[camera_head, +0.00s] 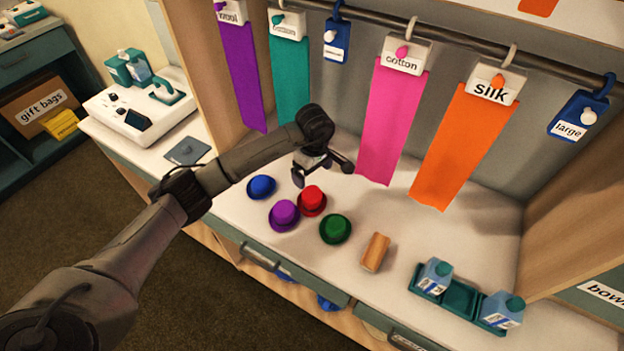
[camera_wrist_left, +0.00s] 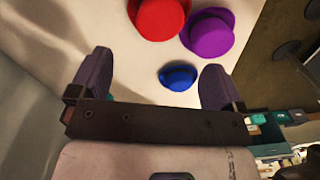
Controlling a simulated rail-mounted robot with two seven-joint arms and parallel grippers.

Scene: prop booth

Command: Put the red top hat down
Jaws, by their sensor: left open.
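The red top hat (camera_head: 312,200) sits brim down on the white counter (camera_head: 230,215), between the purple hat (camera_head: 284,215) and the green hat (camera_head: 335,229). The blue hat (camera_head: 262,187) is to its left. My left gripper (camera_head: 322,178) is open and empty above the counter, just behind the red hat and apart from it. In the left wrist view the red hat (camera_wrist_left: 160,18) lies beyond the open fingers (camera_wrist_left: 155,85), with the purple hat (camera_wrist_left: 208,36) and the blue hat (camera_wrist_left: 178,77) near it. My right gripper is not in view.
Pink cloth (camera_head: 392,120) and orange cloth (camera_head: 462,145) hang from a rail just right of my gripper. A wooden block (camera_head: 375,252) and a green tray (camera_head: 460,297) with cartons stand to the right. A grey card (camera_head: 187,151) lies at the left.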

